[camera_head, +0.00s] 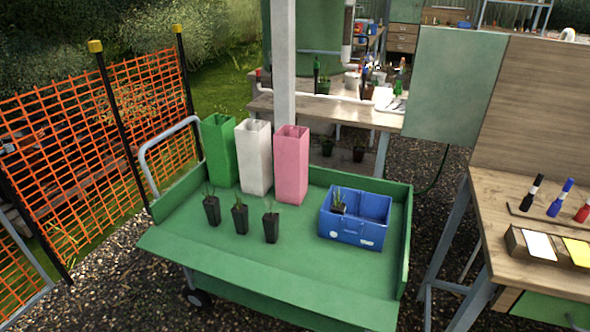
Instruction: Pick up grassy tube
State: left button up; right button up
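Three black plant tubes stand upright in a row on the green cart (190,255). The left tube (212,212), the middle tube (240,220) and the right tube (271,228) each have thin green shoots on top. I cannot tell which one is the grassy tube at this size. Another dark tube with green leaves (338,206) sits in the left part of the blue crate (352,234); its lower part is hidden by the crate wall. Neither of my grippers is in view.
Tall green (219,150), white (254,158) and pink (291,165) square sleeves stand behind the tubes. The cart has raised sides. A wooden bench (500,205) with markers stands right. Orange mesh fence (80,150) is left. The cart's front surface is clear.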

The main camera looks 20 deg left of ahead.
aim_at(241, 216)
jog(key=i+j, duration=0.1)
jog(key=j, duration=0.5)
jog(key=i+j, duration=0.1)
jog(key=j, duration=0.5)
jog(key=i+j, duration=0.1)
jog(key=j, duration=0.5)
jog(key=z, duration=0.05)
